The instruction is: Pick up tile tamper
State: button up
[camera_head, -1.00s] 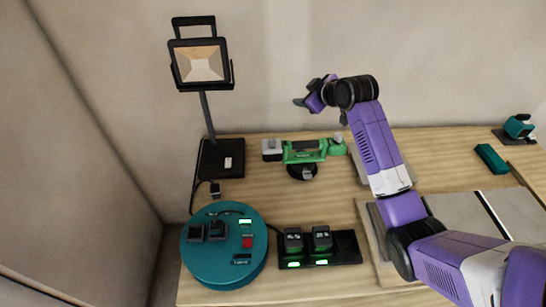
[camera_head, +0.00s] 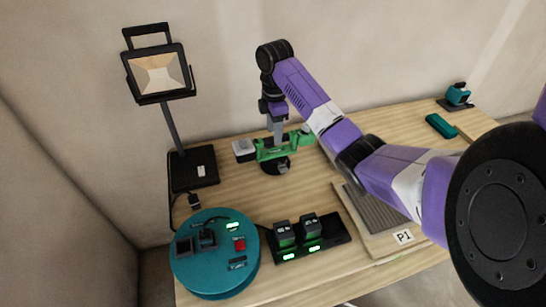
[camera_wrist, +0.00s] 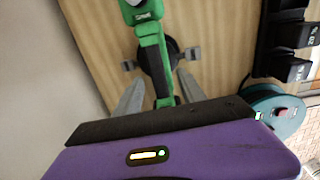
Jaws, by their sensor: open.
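The tile tamper appears to be the green tool (camera_head: 270,153) with a grey block at its left end and a black round foot below. It rests near the back of the bench, close to the wall. My gripper (camera_head: 281,150) points down over its middle in the head view and partly covers it. In the wrist view the green body (camera_wrist: 150,45) runs between the two grey fingers of my open gripper (camera_wrist: 161,77), with the black disc beneath. The fingers are on either side of it; I cannot tell whether they touch it.
A work lamp (camera_head: 158,75) stands left of the tool. A teal cable reel (camera_head: 214,280) and a black charger (camera_head: 335,230) with two batteries are in front. A tile board (camera_head: 378,238) lies to the right. A teal box (camera_head: 440,126) and a teal device (camera_head: 457,95) sit far right.

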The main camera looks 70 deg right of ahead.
jog(key=p, duration=0.1)
send_over(275, 151)
jog(key=shift+a+f, duration=0.15)
jog(key=shift+f, duration=2.25)
jog(key=shift+f, duration=0.2)
grip_shut()
jog(key=shift+r, duration=0.1)
